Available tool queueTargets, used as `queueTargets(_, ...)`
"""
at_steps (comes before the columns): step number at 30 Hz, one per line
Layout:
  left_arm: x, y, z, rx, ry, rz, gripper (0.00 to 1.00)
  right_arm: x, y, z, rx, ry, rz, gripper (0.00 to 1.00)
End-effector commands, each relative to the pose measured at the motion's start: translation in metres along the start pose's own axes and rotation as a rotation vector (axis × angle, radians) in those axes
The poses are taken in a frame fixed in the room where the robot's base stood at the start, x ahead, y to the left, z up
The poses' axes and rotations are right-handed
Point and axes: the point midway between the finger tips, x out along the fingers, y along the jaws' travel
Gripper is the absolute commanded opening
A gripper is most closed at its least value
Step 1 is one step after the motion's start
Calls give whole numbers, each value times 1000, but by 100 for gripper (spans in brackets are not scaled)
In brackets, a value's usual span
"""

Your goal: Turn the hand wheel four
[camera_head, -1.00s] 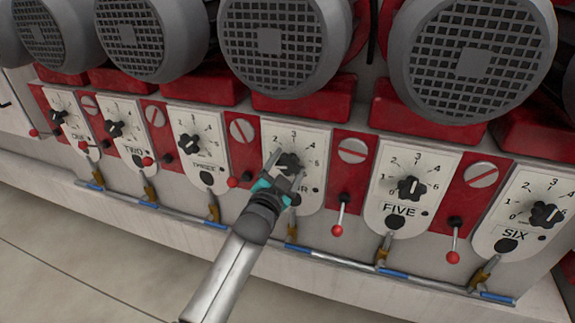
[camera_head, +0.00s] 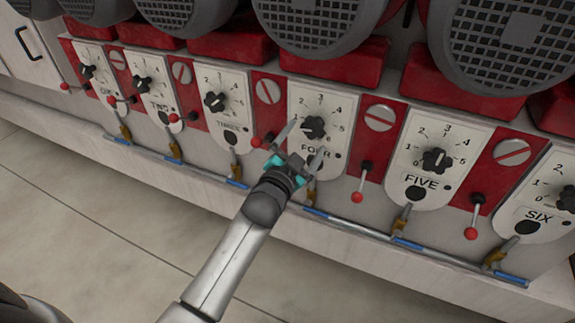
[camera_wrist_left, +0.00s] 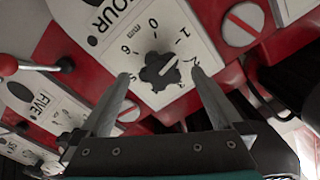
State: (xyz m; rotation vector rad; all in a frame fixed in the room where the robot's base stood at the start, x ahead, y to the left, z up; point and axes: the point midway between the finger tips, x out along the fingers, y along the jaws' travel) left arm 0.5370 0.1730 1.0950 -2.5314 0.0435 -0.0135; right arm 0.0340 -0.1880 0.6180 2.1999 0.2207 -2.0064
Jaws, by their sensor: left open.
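Hand wheel four is a black lobed knob (camera_head: 313,127) on the white plate marked FOUR (camera_head: 318,150), with numbers around it. In the left wrist view the knob (camera_wrist_left: 160,71) lies ahead, between and beyond my two fingertips. My left gripper (camera_head: 304,138) is open and empty, just in front of the FOUR plate and slightly below the knob in the head view. Its fingers stand on either side of the knob in the wrist view; I see no clear contact. The fingers hide part of the FOUR plate. My right gripper is not in view.
Similar knobs sit on both sides: THREE (camera_head: 214,102) to the left and FIVE (camera_head: 437,160) to the right. Red-ball levers (camera_head: 358,196) hang between the plates. Valves and a pipe (camera_head: 345,228) run below. Large motors (camera_head: 320,25) overhang above. The floor in front is clear.

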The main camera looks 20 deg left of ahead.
Motion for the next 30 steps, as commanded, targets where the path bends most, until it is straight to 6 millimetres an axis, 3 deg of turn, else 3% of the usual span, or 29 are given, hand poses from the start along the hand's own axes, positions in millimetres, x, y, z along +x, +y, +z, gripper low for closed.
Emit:
queueTargets(15, -82, 0, 1, 1, -2, 1, 100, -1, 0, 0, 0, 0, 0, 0)
queueTargets(21, -97, 0, 0, 1, -1, 0, 100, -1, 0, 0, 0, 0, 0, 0)
queueTargets(30, -100, 0, 0, 1, 1, -1, 100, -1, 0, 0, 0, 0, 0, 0)
